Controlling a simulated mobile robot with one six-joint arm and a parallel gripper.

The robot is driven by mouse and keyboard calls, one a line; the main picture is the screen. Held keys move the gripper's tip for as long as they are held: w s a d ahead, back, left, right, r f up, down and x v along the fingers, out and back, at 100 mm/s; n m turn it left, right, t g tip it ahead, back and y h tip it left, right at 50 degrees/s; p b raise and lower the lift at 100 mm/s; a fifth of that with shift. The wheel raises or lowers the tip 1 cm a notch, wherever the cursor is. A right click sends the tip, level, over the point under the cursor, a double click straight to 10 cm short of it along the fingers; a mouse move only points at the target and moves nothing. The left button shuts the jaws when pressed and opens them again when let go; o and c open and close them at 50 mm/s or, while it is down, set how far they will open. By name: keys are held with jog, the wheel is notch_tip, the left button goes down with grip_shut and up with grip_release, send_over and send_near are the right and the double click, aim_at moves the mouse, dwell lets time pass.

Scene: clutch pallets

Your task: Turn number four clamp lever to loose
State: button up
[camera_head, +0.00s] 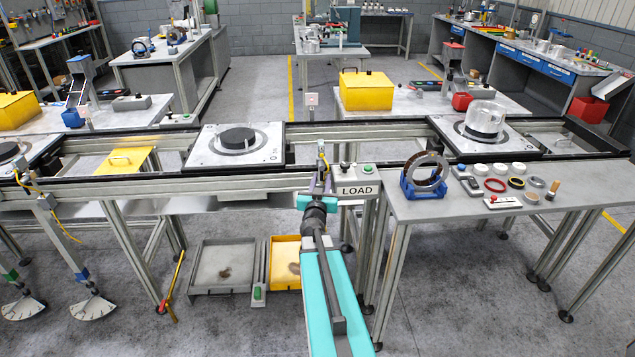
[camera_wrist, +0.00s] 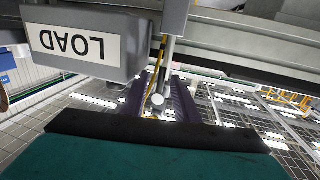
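In the wrist view, a slim metal rod with a round pale end (camera_wrist: 157,100) and a yellow cable beside it hangs from a grey block (camera_wrist: 172,16). It looks like a lever, but no number or loose mark is readable on it. My gripper (camera_wrist: 160,108) has purple fingers on either side of the rod's end, with a visible gap between them. I cannot tell whether either finger touches the rod. In the head view my gripper (camera_head: 320,184) is at the front rail, just left of the LOAD sign (camera_head: 357,190). The lever is mostly hidden there.
Two similar hanging fittings with white fan-shaped scales (camera_head: 93,306) are at the lower left. The conveyor carries pallets (camera_head: 202,152). A bench (camera_head: 420,207) with parts stands close to the right of my arm. A grey tray (camera_head: 222,252) lies low to the left.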

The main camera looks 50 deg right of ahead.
jog(key=shift+w, duration=0.15)
grip_shut()
jog(key=shift+w, duration=0.1)
